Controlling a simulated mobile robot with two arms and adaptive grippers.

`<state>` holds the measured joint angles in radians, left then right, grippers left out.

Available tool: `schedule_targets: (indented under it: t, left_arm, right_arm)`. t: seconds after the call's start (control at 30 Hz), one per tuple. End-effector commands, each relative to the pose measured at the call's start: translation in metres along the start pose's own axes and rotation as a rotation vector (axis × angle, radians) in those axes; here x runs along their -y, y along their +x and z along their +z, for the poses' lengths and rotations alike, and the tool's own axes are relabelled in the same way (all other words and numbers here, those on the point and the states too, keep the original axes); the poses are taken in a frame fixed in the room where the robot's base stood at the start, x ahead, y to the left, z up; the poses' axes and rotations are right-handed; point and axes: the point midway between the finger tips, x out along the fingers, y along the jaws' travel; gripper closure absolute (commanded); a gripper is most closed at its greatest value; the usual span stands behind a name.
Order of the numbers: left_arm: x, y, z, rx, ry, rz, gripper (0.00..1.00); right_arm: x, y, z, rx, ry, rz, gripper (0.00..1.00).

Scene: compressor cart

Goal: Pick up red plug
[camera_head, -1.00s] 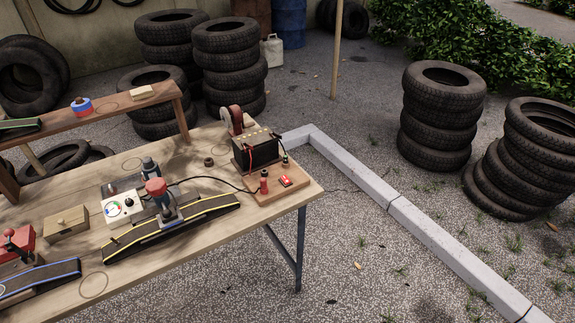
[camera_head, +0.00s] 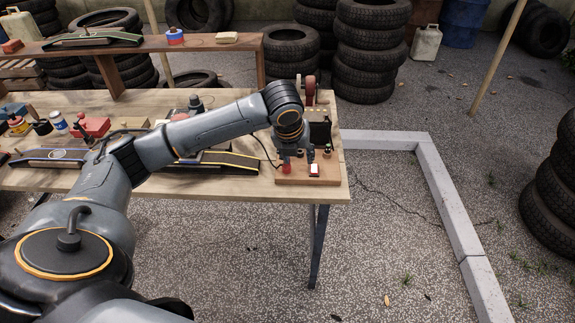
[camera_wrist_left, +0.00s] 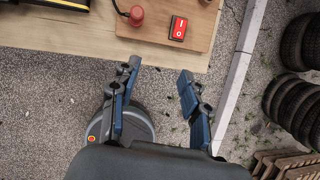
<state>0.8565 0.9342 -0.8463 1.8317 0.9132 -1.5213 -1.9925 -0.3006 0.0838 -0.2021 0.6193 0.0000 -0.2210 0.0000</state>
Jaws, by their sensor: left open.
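The red plug (camera_head: 286,169) stands on the small wooden board at the right end of the workbench, with a black cable running to it. In the left wrist view the red plug (camera_wrist_left: 136,15) shows near the top edge, ahead of the fingers and left of a red rocker switch (camera_wrist_left: 178,28). My left gripper (camera_head: 292,153) is over the board, close to the plug in the head view, and its fingers are partly hidden by the arm. In the wrist view my left gripper (camera_wrist_left: 158,75) is open and empty, its fingers apart and clear of the plug. My right gripper is not in view.
The wooden board (camera_head: 308,181) also carries a black battery box (camera_head: 320,130) and the switch (camera_head: 314,170). A yellow-edged ramp (camera_head: 236,168) lies left of it. A raised shelf (camera_head: 215,45) runs behind. Right of the bench is open gravel, with a concrete curb (camera_head: 433,190).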

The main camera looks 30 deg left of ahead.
Motion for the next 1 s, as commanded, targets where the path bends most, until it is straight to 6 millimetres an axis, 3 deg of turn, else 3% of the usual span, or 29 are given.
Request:
schedule_targets:
  t: [0.03,0.1,0.27,0.6,1.0]
  left_arm:
    - [-0.012,-0.013,0.016,0.013,0.053,0.020,0.54]
    - [-0.022,-0.024,0.029,0.014,0.117,0.036,0.54]
    - [-0.034,-0.029,0.041,0.010,0.182,0.048,0.54]
    - [-0.037,0.032,0.043,0.009,0.184,0.048,0.54]
    - [-0.043,0.071,0.044,0.009,0.183,0.049,0.54]
  right_arm:
    - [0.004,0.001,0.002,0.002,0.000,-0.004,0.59]
    - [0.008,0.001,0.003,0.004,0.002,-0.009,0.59]
    - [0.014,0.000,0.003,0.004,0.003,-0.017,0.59]
    - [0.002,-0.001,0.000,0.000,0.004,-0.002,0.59]
    - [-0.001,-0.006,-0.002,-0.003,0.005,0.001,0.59]
